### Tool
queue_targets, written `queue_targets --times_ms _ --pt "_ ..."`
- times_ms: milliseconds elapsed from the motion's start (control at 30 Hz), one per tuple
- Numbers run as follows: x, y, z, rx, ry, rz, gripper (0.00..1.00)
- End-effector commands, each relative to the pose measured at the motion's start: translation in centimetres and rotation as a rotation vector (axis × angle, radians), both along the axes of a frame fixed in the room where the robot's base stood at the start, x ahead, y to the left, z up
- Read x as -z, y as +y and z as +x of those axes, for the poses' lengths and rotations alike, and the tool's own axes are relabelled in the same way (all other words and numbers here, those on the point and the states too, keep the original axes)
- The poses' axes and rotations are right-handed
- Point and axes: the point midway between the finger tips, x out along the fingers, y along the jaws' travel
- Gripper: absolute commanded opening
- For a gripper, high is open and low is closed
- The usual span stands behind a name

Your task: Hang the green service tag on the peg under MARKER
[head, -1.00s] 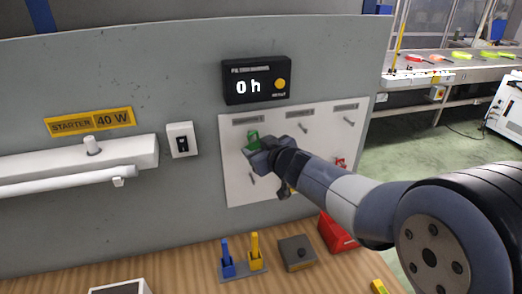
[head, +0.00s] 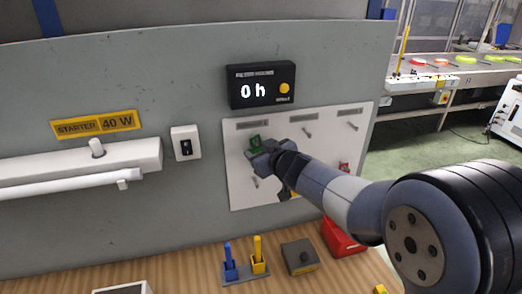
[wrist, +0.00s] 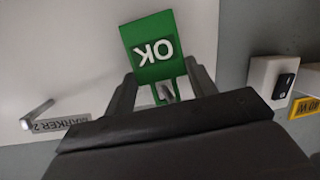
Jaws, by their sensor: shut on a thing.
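The green tag (head: 255,141), marked OK, is held in my gripper (head: 264,157) in front of the upper left of the white peg board (head: 237,193). In the wrist view the green tag (wrist: 152,48) appears upside down, with its two narrow legs running down between the fingers. A grey piece shows between the legs; I cannot tell whether it is a peg. A bare peg (wrist: 38,114) stands by the MARKER 2 label (wrist: 62,124). In the head view a bare upper-middle peg (head: 307,132) and an upper-right peg (head: 352,126) show. My gripper hides the upper-left peg's place.
A lower-left peg (head: 256,183) is bare. A red item (head: 343,168) is at the board's lower right, partly behind my arm. A black display (head: 261,86) reading 0 h is above the board. Blue and yellow holders, a grey box (head: 300,256) and a red box (head: 342,237) stand on the bench.

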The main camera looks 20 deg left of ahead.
Motion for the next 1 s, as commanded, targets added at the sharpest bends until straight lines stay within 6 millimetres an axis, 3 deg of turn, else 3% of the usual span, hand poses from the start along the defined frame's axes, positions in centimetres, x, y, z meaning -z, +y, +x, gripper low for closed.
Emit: queue_targets --times_ms 67,100,400,767,1000 --pt "0.0 0.0 0.0 0.0 0.0 0.0 0.32" --pt "0.0 0.0 0.0 0.0 0.0 0.0 0.55" --pt "0.0 0.0 0.0 0.0 0.0 0.0 0.79" --pt "-0.3 -0.5 -0.5 0.001 0.0 0.0 0.79" --pt "-1.5 -3.0 -3.2 0.002 -0.001 0.001 0.79"
